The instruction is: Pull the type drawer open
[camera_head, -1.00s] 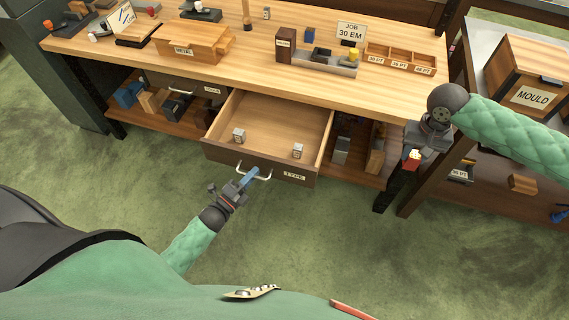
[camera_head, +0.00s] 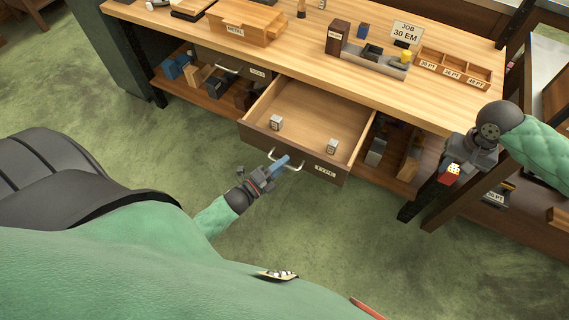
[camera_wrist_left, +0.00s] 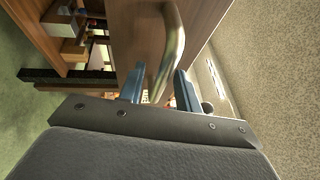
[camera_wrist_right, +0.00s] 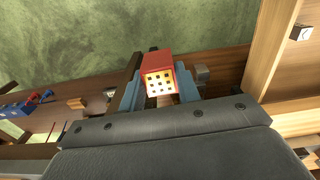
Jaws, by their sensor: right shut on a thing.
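The type drawer (camera_head: 256,134) is pulled out from under the bench, showing its pale wooden inside. Its front carries a TYPE label and a metal bow handle (camera_head: 298,167). My left gripper (camera_head: 280,164) is at the handle's left part. In the left wrist view the handle (camera_wrist_left: 172,45) runs between the two blue fingers (camera_wrist_left: 161,90), which stand apart with visible gaps. Two small light cubes, one at the left (camera_head: 276,122), lie in the drawer.
The bench top (camera_head: 310,65) holds a METAL box (camera_head: 247,24), a JOB 30 EM sign (camera_head: 407,32) and a divided tray (camera_head: 455,70). Another drawer (camera_head: 230,65) is to the left, shut. The green floor before the drawer is clear.

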